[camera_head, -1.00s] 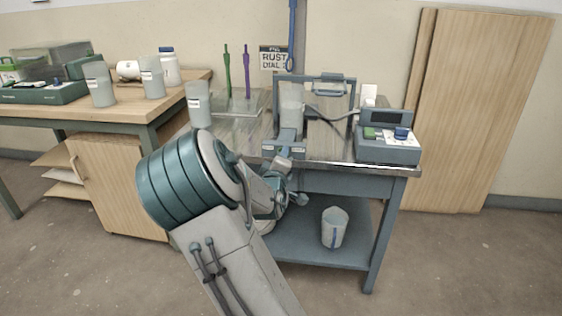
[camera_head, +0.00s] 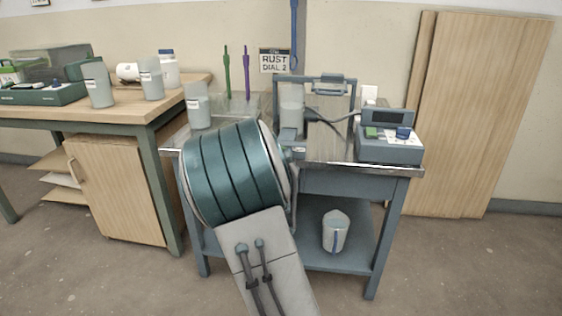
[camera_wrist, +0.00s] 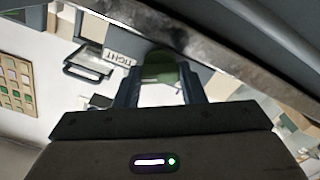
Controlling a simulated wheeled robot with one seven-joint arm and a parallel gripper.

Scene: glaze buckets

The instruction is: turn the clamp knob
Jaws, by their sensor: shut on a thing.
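In the wrist view my gripper (camera_wrist: 160,84) has its two dark fingers on either side of a rounded dull-green piece, which I take for the clamp knob (camera_wrist: 159,66); it is shut on it. A pale label (camera_wrist: 117,53) reading TIGHT, upside down, is just left of the fingers. In the head view my large teal arm joint hides the gripper and the knob at the bench's front edge. Behind it, a translucent container (camera_head: 291,107) stands upright at the grey clamp block (camera_head: 290,134).
The blue-grey bench (camera_head: 345,183) carries a control box (camera_head: 390,150) at right and a pale cup (camera_head: 198,108) at left. A wooden table (camera_head: 125,116) with several containers is at left.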

